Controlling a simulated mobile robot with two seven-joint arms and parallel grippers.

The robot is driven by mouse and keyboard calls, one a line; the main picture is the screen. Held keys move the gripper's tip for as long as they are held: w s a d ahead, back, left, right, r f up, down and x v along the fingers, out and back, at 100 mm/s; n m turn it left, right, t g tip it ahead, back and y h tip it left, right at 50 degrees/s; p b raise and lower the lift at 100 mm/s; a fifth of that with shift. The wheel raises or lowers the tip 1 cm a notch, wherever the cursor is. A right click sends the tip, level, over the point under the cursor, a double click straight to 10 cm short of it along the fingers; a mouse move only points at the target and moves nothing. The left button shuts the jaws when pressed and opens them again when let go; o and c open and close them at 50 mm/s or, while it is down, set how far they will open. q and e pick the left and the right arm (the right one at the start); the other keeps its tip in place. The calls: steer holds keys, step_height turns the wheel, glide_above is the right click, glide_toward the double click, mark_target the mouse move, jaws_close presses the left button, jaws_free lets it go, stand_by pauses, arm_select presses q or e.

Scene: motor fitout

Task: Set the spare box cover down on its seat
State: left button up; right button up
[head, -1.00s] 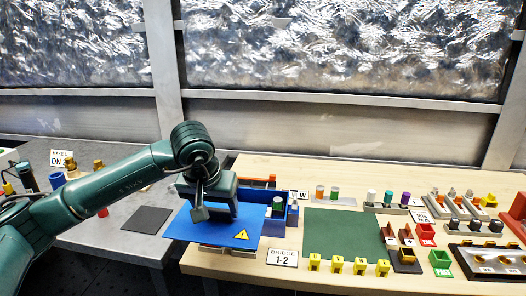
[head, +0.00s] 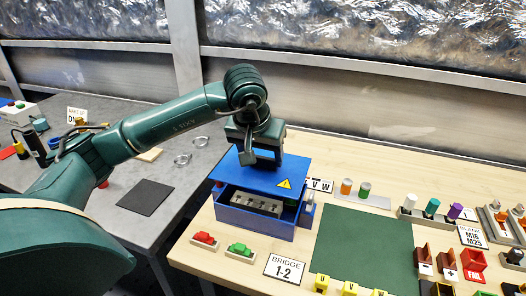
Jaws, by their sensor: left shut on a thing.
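The spare box cover (head: 250,178) is a flat blue plate with a yellow warning triangle near its front right corner. My left gripper (head: 258,157) is shut on it from above, and its jaws hide the exact grip. The cover is over the blue box (head: 256,227) on the wooden bench. The front of the box is uncovered and shows a grey terminal block (head: 250,203) inside. The cover looks raised above the rim, but its rear edge and any contact there are hidden. My right gripper is not in view.
A red part (head: 204,239) and a green part (head: 239,249) stand in front of the box, near the "BRIDGE 1-2" sign (head: 291,268). A green mat (head: 360,245) lies to the right, clear on top. Coloured cylinders (head: 364,189) stand behind it.

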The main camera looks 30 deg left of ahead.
mark_target(261, 167)
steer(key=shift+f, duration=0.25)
arm_select(q)
steer(key=shift+f+b, duration=0.85)
step_height(261, 167, down, 2)
steer(key=shift+f+b, duration=0.2)
steer(key=shift+b, duration=0.8)
steer(key=shift+f+b, duration=0.65)
steer(key=shift+f, duration=0.15)
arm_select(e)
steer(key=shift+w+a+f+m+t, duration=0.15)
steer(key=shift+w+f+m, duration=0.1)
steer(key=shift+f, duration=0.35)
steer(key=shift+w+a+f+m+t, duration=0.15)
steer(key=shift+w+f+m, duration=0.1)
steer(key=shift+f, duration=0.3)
arm_select(q)
steer(key=shift+b, duration=0.3)
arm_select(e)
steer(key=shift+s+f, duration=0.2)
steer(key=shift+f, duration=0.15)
